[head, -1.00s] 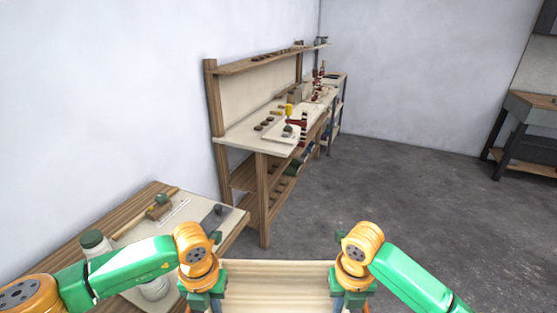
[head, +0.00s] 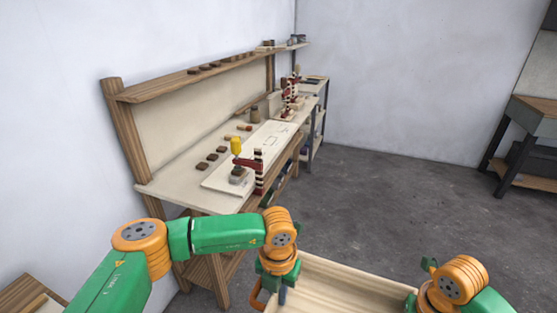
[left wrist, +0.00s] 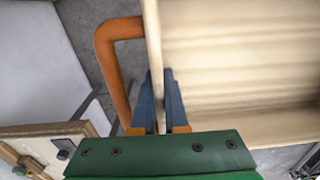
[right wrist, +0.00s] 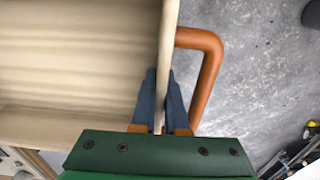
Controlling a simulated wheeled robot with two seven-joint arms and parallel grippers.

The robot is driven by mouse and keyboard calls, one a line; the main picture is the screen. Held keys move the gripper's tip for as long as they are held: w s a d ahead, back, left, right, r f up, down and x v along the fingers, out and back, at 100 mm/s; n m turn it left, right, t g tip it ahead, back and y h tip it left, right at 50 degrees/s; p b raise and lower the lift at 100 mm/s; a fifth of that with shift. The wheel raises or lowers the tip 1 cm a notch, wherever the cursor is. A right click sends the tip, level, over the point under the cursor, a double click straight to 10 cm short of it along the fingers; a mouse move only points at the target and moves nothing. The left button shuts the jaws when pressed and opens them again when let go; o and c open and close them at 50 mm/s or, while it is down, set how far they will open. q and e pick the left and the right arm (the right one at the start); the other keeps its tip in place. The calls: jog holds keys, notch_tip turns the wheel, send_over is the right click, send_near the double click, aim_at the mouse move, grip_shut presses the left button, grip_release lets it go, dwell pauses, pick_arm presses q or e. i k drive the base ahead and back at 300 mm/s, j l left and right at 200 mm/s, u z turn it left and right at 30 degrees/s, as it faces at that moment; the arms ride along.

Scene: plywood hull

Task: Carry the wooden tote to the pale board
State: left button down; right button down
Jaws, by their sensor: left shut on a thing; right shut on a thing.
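The wooden tote (head: 345,288) is a pale open box at the bottom of the head view, in front of me. My left gripper (head: 281,293) is shut on its left wall, beside an orange handle (left wrist: 112,62) in the left wrist view. My right gripper (right wrist: 160,84) is shut on the opposite wall, beside another orange handle (right wrist: 208,75). Both walls sit between the blue fingers. The tote's near part is out of the head view. The pale board (head: 264,143) lies flat on the workbench, ahead of the tote and to its left.
The workbench (head: 172,190) has a wooden shelf above it. A wooden surface (head: 22,295) is at bottom left.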

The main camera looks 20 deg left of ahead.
aim_at(270, 137)
jog(key=i+l+u, duration=0.15)
jog(key=i, duration=1.85)
jog(key=i+j+u, duration=0.1)
jog(key=i+u, duration=0.65)
jog(key=u, duration=0.2)
jog(key=i+l+u, duration=0.15)
jog(key=i+u, duration=0.3)
jog(key=i+j, duration=0.1)
jog(key=i, duration=0.2)
